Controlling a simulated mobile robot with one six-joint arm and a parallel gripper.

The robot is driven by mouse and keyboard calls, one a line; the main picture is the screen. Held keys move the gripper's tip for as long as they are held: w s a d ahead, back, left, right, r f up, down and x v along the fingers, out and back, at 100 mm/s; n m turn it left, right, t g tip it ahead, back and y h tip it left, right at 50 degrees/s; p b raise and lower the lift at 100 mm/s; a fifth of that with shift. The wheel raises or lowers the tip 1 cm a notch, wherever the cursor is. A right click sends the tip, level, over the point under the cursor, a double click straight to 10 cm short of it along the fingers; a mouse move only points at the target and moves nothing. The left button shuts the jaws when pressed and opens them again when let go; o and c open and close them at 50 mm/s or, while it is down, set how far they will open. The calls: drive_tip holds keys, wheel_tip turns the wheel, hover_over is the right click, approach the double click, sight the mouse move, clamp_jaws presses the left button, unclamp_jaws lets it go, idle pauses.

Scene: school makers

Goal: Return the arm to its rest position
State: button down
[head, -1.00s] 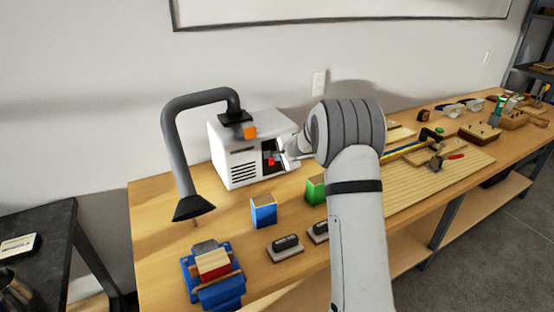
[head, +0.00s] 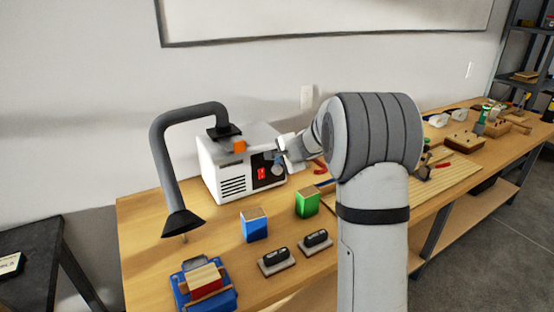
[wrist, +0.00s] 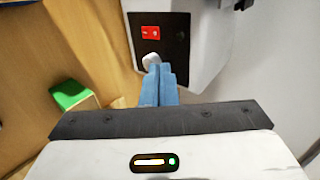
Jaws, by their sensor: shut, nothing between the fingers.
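My gripper (head: 280,155) is at the front right of the white fume extractor box (head: 212,172), close to its black control panel. In the wrist view my gripper's blue fingers (wrist: 159,84) are together with nothing between them. Their tips are near a pale round knob (wrist: 151,60) on the panel; I cannot tell whether they touch it. A red switch (head: 262,174) is beside the knob on the panel, and it also shows in the wrist view (wrist: 150,32). My arm is stretched out over the workbench.
A grey bent hose (head: 163,150) with a hood stands left of the box. A green block (head: 307,203), a blue block (head: 254,226) and two dark-topped erasers (head: 276,262) are in front. Tools lie to the right.

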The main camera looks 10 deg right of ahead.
drive_tip(key=s+a+r+n+g+y, duration=0.15)
drive_tip(key=s+a+n, duration=0.25)
drive_tip(key=s, duration=0.5)
drive_tip(key=s+a+r+n+g+h, duration=0.1)
drive_tip(key=s+a+r+n+g, duration=0.2)
drive_tip(key=s, duration=0.7)
drive_tip(key=s+f+n+g+h, duration=0.1)
drive_tip(key=s+n, duration=0.3)
drive_tip(key=s, duration=0.7)
drive_tip(key=s+d+f+n+g+h, duration=0.1)
drive_tip(key=s+f+n+h, duration=0.1)
drive_tip(key=s, duration=1)
drive_tip(key=shift+d+f+n+g, duration=0.2)
drive_tip(key=shift+f+n+g, duration=0.2)
drive_tip(key=shift+n, duration=0.5)
